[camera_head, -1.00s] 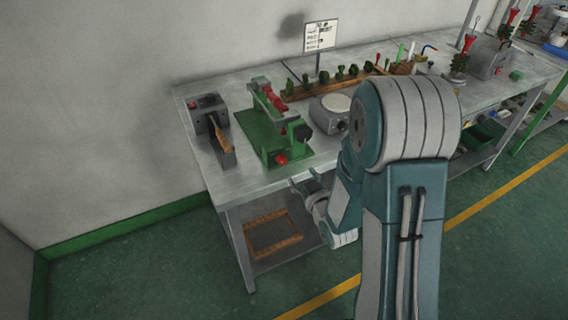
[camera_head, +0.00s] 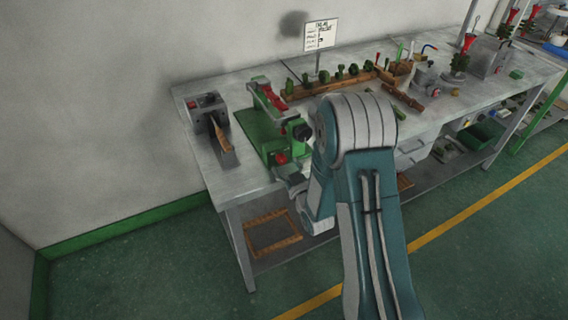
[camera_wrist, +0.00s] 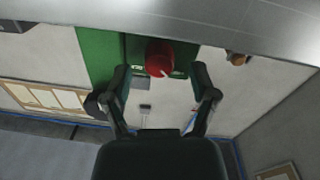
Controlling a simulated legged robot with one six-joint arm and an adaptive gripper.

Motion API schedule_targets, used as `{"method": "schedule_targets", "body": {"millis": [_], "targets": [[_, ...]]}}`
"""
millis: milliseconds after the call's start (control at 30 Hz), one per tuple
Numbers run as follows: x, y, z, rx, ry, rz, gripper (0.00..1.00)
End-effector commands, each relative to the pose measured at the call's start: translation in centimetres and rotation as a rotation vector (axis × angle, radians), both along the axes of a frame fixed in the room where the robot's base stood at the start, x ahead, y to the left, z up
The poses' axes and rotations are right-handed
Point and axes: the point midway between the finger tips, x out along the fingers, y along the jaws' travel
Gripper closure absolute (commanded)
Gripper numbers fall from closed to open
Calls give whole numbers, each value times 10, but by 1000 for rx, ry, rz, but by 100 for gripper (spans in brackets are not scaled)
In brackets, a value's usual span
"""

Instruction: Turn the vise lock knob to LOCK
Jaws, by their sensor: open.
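The green vise (camera_head: 258,130) stands on the workbench. A red round knob (camera_head: 281,158) is low on its front, and a black knob (camera_head: 301,132) sits higher at its right. In the wrist view the red knob (camera_wrist: 159,57) shows a small white mark against the green body. My gripper (camera_wrist: 162,74) is open, with one finger on each side of the red knob in the picture. I see a gap to both fingers and cannot tell how far the knob is in depth. In the head view my gripper (camera_head: 290,180) is just in front of the red knob, partly hidden by my arm.
A grey device with a wooden handle (camera_head: 211,122) stands left of the vise on the workbench (camera_head: 202,162). A wooden rack with several green pieces (camera_head: 330,84) and a sign (camera_head: 320,36) are behind. A wooden frame (camera_head: 272,233) lies on the lower shelf.

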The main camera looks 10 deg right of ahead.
Motion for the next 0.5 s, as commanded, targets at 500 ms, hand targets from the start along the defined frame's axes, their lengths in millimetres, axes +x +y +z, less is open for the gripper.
{"method": "schedule_targets", "body": {"millis": [500], "targets": [[13,4,0,1,1,0,60]]}}
